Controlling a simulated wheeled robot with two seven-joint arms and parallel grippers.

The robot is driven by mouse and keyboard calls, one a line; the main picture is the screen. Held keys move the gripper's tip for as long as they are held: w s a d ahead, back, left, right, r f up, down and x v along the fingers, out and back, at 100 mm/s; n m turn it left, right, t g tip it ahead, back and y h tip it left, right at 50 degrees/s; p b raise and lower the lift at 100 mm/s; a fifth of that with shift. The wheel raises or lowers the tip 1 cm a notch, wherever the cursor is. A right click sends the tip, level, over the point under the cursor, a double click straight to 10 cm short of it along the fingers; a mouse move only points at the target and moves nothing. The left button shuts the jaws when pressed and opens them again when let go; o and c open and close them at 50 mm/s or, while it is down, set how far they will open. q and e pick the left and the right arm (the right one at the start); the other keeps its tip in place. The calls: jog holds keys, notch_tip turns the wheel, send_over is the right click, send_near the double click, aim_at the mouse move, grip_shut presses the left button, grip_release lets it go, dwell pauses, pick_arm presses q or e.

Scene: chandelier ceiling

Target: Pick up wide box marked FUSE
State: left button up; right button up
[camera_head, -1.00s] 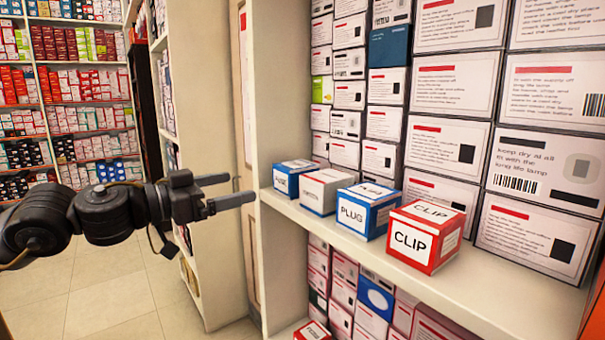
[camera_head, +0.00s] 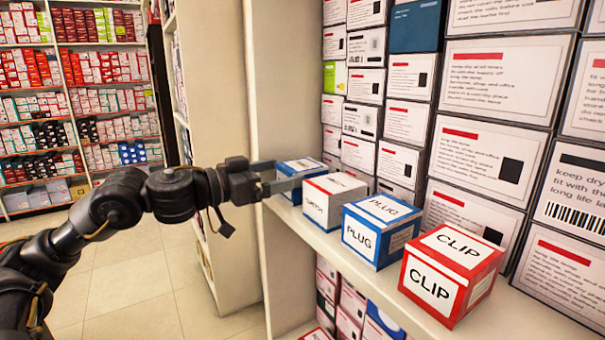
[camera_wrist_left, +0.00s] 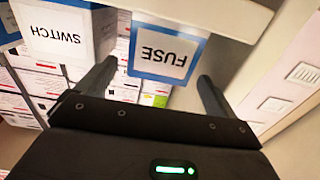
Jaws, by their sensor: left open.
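The FUSE box (camera_head: 303,166) is blue with white labels and stands at the far left end of the shelf row. In the left wrist view the FUSE box (camera_wrist_left: 163,55) shows its label upside down, in the gap between my fingers. My left gripper (camera_head: 281,174) is open, with its fingers reaching to the box; one finger hides part of its front. I cannot tell whether the fingers touch it. In the left wrist view the gripper (camera_wrist_left: 155,80) has a finger on each side. My right gripper is not in view.
The SWITCH box (camera_head: 329,205) stands close to the right of the FUSE box, followed by the blue PLUG box (camera_head: 364,241) and the red CLIP box (camera_head: 432,288). They share a cream shelf (camera_head: 385,303). Stacked cartons (camera_head: 480,155) stand behind. A cream upright panel (camera_head: 280,90) is at the left.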

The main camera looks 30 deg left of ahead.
aim_at(301, 165)
pick_arm(q)
jog(key=shift+w+d, duration=0.15)
jog(key=shift+w, duration=0.15)
jog(key=shift+s, duration=0.1)
jog(key=shift+w+d+r+p, duration=0.2)
jog(key=shift+w+d+p, duration=0.05)
jog(key=shift+w+p, duration=0.05)
jog(key=p+x, duration=0.1)
jog(key=x, duration=0.3)
jog(key=shift+f, duration=0.1)
jog(key=shift+w+d, duration=0.2)
jog(key=shift+w, duration=0.1)
jog(key=shift+s, duration=0.1)
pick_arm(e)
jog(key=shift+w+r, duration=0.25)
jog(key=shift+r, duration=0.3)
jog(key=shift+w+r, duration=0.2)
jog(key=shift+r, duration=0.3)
pick_arm(q)
jog(key=shift+s+a, duration=0.1)
jog(key=c, duration=1.1)
